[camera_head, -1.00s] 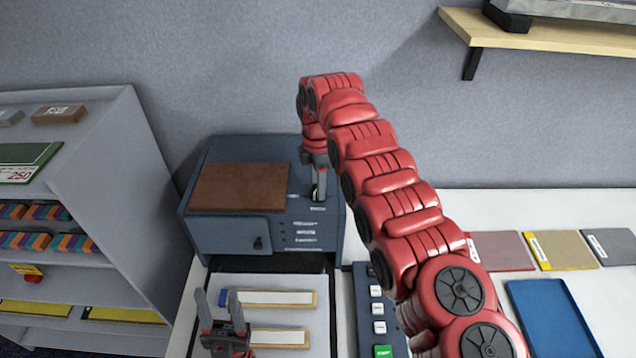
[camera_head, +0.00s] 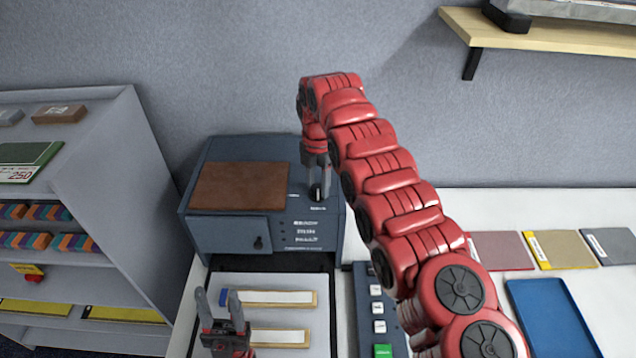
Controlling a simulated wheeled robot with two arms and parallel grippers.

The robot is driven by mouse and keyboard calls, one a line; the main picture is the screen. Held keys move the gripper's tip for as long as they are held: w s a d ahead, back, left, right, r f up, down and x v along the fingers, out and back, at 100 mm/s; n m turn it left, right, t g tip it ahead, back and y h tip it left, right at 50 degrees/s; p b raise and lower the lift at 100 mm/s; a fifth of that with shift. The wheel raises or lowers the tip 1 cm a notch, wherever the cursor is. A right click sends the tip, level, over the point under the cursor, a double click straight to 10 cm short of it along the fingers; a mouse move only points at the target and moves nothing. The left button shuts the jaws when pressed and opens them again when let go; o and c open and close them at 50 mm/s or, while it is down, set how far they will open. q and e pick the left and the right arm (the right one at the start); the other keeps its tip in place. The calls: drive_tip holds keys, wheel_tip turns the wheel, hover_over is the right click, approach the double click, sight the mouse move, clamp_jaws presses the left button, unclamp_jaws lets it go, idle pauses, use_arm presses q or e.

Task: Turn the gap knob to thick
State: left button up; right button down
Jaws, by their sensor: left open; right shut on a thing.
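The blue-grey machine (camera_head: 200,215) stands on the table against the wall, with a brown panel (camera_head: 240,186) on its top. My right gripper (camera_head: 318,196) points down at the right end of the machine's top and is shut on a small dark knob (camera_head: 317,192), which the fingers mostly hide. Which setting the knob points to cannot be told. Small white labels (camera_head: 306,231) on the machine's front are too small to read. My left gripper (camera_head: 219,296) is open and empty, low in the picture over the pale tray.
A pale tray with framed strips (camera_head: 282,337) lies in front of the machine. A button panel (camera_head: 376,308) with a green button is to its right. A shelf unit (camera_head: 140,200) stands at left. A blue tray (camera_head: 552,315) and coloured swatches (camera_head: 560,250) lie at right.

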sight(318, 187)
drive_tip(key=shift+c, duration=1.9)
unclamp_jaws()
drive_tip(key=shift+r, duration=0.5)
wheel_tip(318, 187, up, 6)
drive_tip(key=p, duration=0.4)
drive_tip(key=shift+f, duration=0.25)
drive_tip(key=shift+r+p, duration=0.55)
drive_tip(key=shift+p, duration=0.15)
drive_tip(key=shift+f, duration=0.1)
